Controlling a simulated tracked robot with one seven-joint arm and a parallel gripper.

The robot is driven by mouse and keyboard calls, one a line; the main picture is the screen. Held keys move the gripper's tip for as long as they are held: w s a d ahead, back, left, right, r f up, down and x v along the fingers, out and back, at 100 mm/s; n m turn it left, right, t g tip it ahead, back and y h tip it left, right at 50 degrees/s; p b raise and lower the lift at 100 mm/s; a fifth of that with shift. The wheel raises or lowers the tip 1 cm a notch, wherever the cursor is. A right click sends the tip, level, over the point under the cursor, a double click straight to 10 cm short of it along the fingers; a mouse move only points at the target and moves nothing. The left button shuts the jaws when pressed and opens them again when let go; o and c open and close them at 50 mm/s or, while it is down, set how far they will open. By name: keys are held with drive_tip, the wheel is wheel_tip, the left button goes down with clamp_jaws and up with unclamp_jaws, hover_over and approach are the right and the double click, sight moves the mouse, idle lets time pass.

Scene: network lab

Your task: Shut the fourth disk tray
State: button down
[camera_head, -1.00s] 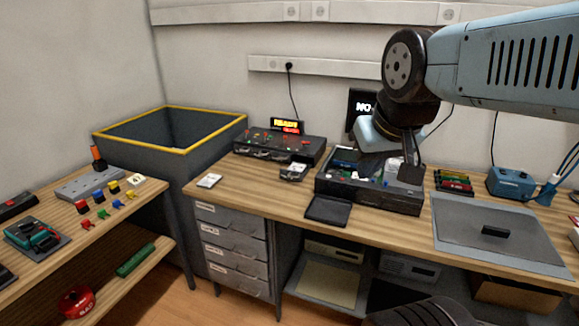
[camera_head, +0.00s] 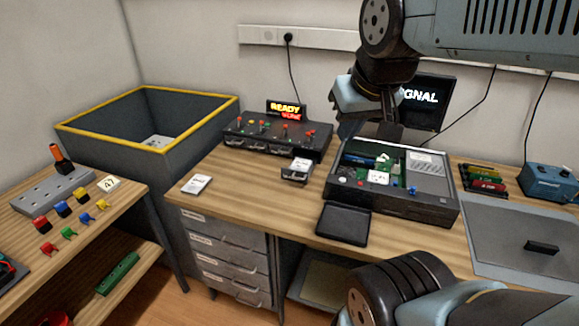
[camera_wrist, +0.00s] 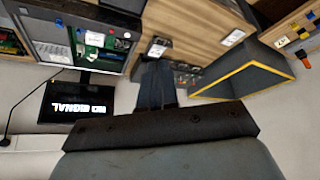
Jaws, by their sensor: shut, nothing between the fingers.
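The black disk unit (camera_head: 262,138) with a lit READY sign stands on the desk against the wall. Most of its front trays look flush. The rightmost tray (camera_head: 297,171) sticks out toward the desk front, with a pale top and a handle. In the wrist view this tray (camera_wrist: 157,46) is just beyond the fingertips, and the unit (camera_wrist: 187,75) is partly hidden. My gripper (camera_head: 388,138) is shut and empty, pointing down above the back of the open computer case, right of the tray and apart from it. Its fingers also show in the wrist view (camera_wrist: 158,72).
The open case (camera_head: 390,190) and a flat black panel (camera_head: 343,223) lie right of the tray. A monitor (camera_head: 425,103) stands behind my gripper. A white card (camera_head: 196,184) lies at left. Desk left of the tray is clear. A yellow-rimmed bin (camera_head: 150,125) stands at far left.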

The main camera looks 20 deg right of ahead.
drive_tip(key=w+f+n+g+h, duration=0.1)
drive_tip(key=w+f+n, duration=0.3)
drive_tip(key=w+n, duration=0.3)
drive_tip(key=w+f+n+g, duration=0.1)
drive_tip(key=w+f+n, duration=0.3)
drive_tip(key=w+n, duration=0.35)
drive_tip(key=w+a+f+n, duration=0.1)
drive_tip(key=w+f+n, duration=0.2)
drive_tip(key=f+n, duration=0.2)
drive_tip(key=w+f+n, duration=0.4)
drive_tip(key=f, duration=0.6)
drive_tip(key=w+a+f+n+g, duration=0.1)
drive_tip(key=w+f+n, duration=0.2)
drive_tip(key=f+n, duration=0.2)
drive_tip(key=shift+w+a+f+n+h, duration=0.15)
drive_tip(key=shift+w+f+n+h, duration=0.05)
drive_tip(key=shift+f, duration=0.5)
drive_tip(key=shift+w+a+f+n+h, duration=0.15)
drive_tip(key=shift+w+f+h, duration=0.05)
drive_tip(key=shift+f, duration=0.45)
drive_tip(key=shift+w+d+f, duration=0.2)
drive_tip(key=shift+w+d, duration=0.2)
drive_tip(key=shift+w, duration=0.15)
drive_tip(key=shift+w+d+f, duration=0.2)
drive_tip(key=shift+w+d, duration=0.15)
drive_tip(key=shift+w, duration=0.2)
drive_tip(key=shift+w+d+f, duration=0.15)
drive_tip(key=shift+w+d, duration=0.2)
drive_tip(key=shift+w, duration=0.25)
drive_tip(key=shift+w, duration=0.1)
